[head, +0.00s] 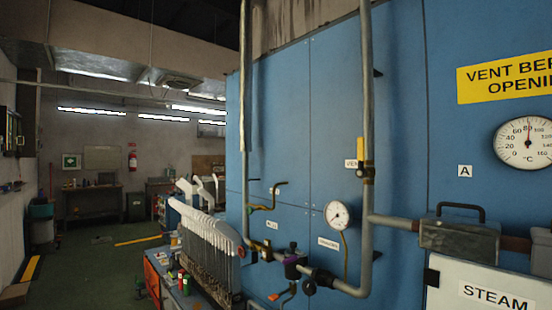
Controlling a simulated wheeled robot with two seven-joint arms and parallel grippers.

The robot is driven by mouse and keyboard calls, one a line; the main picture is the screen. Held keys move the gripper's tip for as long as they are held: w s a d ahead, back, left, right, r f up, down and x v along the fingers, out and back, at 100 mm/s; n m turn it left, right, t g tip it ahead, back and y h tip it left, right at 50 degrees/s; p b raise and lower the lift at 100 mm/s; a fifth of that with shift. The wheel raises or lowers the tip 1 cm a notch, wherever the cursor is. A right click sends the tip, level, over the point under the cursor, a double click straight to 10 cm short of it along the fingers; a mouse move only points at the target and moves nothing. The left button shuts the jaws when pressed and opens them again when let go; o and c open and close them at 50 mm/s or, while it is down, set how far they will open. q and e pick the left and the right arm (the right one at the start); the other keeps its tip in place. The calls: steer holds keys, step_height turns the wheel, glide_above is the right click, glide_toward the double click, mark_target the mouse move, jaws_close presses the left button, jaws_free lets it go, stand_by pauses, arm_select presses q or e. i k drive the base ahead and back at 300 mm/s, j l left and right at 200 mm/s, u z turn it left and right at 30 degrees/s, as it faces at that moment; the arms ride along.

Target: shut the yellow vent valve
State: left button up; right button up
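The yellow vent valve handle (361,150) is on the vertical grey pipe right of the middle of the head view. The handle points straight up, along the pipe. Its brass-coloured valve body (366,172) sits just below the handle. A white label (350,163) beside it is partly hidden and reads "VEN". Neither of my grippers shows in the head view.
A grey box with a handle (460,238) juts out at right. A rack of sock boards (210,235) stands at left of the blue cabinet (400,110).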

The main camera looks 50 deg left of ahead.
mark_target(361, 172)
steer(key=u, duration=1.1)
steer(key=i+j, duration=0.15)
steer(key=j, duration=0.25)
steer(key=i+j+z, duration=0.1)
steer(key=j, duration=0.3)
steer(key=i+j, duration=0.2)
steer(key=j, duration=0.2)
steer(key=i+j, duration=0.15)
steer(key=j, duration=0.25)
steer(key=i+j+z, duration=0.1)
steer(key=j, duration=0.35)
steer(key=i+j, duration=0.15)
steer(key=j, duration=0.25)
steer(key=i+j+z, duration=0.1)
steer(key=j, duration=0.3)
